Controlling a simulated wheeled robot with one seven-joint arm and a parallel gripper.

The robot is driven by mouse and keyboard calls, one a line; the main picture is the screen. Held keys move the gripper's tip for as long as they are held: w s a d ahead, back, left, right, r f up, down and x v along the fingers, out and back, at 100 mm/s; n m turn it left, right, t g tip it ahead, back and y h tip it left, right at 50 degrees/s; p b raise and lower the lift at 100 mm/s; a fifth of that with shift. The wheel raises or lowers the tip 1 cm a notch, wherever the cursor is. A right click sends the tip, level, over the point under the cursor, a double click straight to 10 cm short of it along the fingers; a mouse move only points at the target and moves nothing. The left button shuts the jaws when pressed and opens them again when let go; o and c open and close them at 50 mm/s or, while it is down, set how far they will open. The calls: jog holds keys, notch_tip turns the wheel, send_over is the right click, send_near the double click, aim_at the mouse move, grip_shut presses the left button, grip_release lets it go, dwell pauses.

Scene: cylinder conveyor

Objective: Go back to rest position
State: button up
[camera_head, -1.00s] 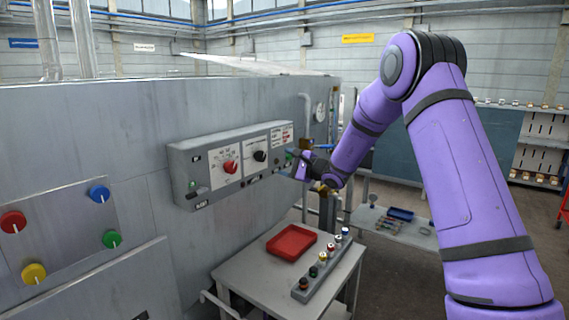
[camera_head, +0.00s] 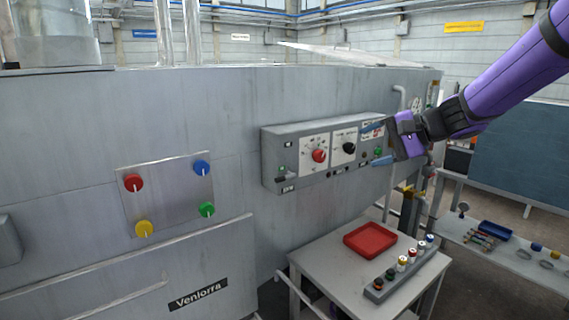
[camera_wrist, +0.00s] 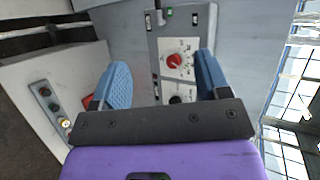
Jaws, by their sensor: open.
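My gripper (camera_head: 377,145) is open and empty, with its two blue fingers spread apart. In the head view it is in front of the right end of a grey control box (camera_head: 273,160) on the machine wall. The box has a red knob (camera_head: 319,155), a black knob (camera_head: 349,148) and small buttons. In the wrist view, the gripper (camera_wrist: 162,82) frames the control box (camera_wrist: 203,18), and the red knob (camera_wrist: 174,60) shows between the fingers. The fingertips appear apart from the knobs, with nothing held.
A table (camera_head: 330,252) below the box bears a red tray (camera_head: 370,240) and a grey rack (camera_head: 408,272) with several small cylinders. A side bench (camera_head: 455,228) with a blue tray (camera_head: 495,230) is at right. A panel (camera_head: 172,197) with coloured knobs is at left. Floor shows at lower right.

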jog(key=s+d+n+h, duration=0.2)
jog(key=s+d+h, duration=0.1)
jog(key=s, duration=0.7)
jog(key=s+d+f+n+h, duration=0.1)
jog(key=s+d+n+h, duration=0.1)
jog(key=s, duration=0.8)
jog(key=s+d+n+h, duration=0.2)
jog(key=s+d+h, duration=0.3)
jog(key=s, duration=0.5)
jog(key=shift+s+f+n+g+h, duration=0.15)
jog(key=shift+s+n+g+h, duration=0.2)
jog(key=shift+h, duration=0.25)
jog(key=shift+d, duration=0.1)
